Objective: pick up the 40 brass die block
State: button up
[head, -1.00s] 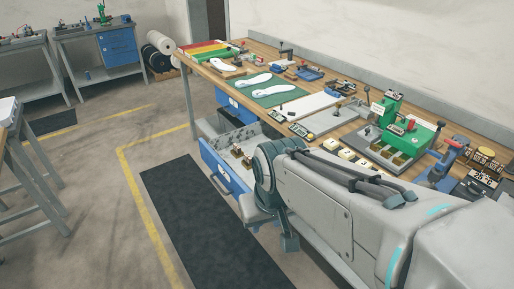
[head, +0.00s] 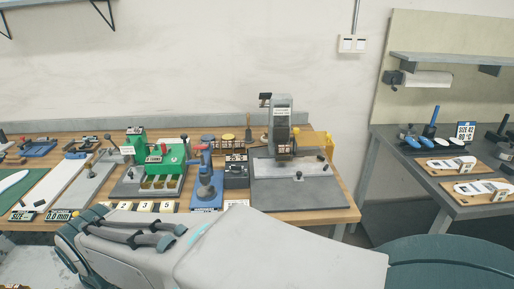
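I cannot make out a brass die block marked 40 in the head view. A dark rack (head: 236,172) with small pale labels stands on the bench, but the labels are too small to read. Brass-coloured compartments show in the base of a green fixture (head: 160,183), left of the rack. My arm crosses the lower part of the view, in front of the bench's front edge. My gripper is out of view, so whether it holds anything is hidden.
The wooden bench (head: 335,215) holds a blue hand press (head: 206,188) and a grey machine on a plate (head: 300,195). Numbered pale tiles (head: 145,206) lie near the front edge. A second table (head: 470,212) stands at the right, beyond a gap.

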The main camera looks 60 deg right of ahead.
aim_at(283, 150)
jog(key=z, duration=4.4)
jog(key=i, duration=1.4)
jog(key=u, duration=3.2)
